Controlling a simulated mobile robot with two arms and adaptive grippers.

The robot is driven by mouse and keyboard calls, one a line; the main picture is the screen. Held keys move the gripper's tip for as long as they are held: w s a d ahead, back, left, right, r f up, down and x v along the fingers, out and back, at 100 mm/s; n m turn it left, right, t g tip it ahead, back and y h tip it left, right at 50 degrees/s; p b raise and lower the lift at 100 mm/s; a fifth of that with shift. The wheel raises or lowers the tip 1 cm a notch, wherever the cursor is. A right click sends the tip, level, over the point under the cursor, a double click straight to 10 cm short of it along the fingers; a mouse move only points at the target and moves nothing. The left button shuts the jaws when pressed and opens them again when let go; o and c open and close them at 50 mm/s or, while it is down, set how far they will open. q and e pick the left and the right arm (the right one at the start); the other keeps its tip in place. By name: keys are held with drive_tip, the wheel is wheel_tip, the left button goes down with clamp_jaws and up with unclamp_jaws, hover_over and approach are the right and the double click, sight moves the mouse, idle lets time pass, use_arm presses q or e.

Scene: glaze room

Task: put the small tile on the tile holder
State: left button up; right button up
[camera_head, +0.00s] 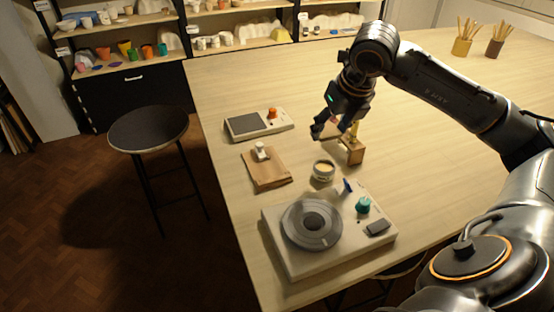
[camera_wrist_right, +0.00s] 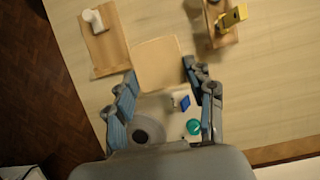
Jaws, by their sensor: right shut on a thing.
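My right gripper (camera_head: 322,131) is above the table, left of a small wooden stand (camera_head: 355,152), which looks like the tile holder and also shows in the right wrist view (camera_wrist_right: 218,38). A yellow piece (camera_wrist_right: 232,17) stands on it. In the right wrist view, my right gripper (camera_wrist_right: 160,75) is shut on a flat tan piece with rounded corners, apparently the small tile (camera_wrist_right: 160,62), held between its fingertips. In the head view the fingers mostly hide this tile. My left gripper is not in view.
A bowl (camera_head: 323,171), a blue-and-white piece (camera_head: 346,187) and a wheel machine (camera_head: 300,255) with a teal knob (camera_head: 363,205) are nearer me. A wooden board (camera_head: 268,178) and a scale-like device (camera_head: 258,125) lie left.

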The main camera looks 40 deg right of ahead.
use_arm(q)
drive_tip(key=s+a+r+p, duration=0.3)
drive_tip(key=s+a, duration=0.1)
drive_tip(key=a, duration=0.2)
use_arm(e)
drive_tip(key=w+a+f, duration=0.2)
drive_tip(key=w+a, duration=0.2)
drive_tip(key=a, duration=0.2)
drive_tip(key=p, duration=0.2)
approach(270, 173)
drive_tip(key=shift+w+d+f, duration=0.6)
drive_tip(key=shift+w+f, duration=0.05)
drive_tip(key=shift+w, duration=0.15)
drive_tip(key=shift+w+a+f, duration=0.15)
drive_tip(key=shift+f, duration=0.15)
drive_tip(key=f, duration=0.1)
drive_tip(key=f+p, duration=0.1)
drive_tip(key=f, duration=0.1)
drive_tip(key=shift+w+a+f+p, duration=0.1)
drive_tip(key=shift+w+a+p, duration=0.1)
drive_tip(key=shift+a+p, duration=0.1)
drive_tip(key=shift+d+f, duration=0.1)
drive_tip(key=shift+f, duration=0.15)
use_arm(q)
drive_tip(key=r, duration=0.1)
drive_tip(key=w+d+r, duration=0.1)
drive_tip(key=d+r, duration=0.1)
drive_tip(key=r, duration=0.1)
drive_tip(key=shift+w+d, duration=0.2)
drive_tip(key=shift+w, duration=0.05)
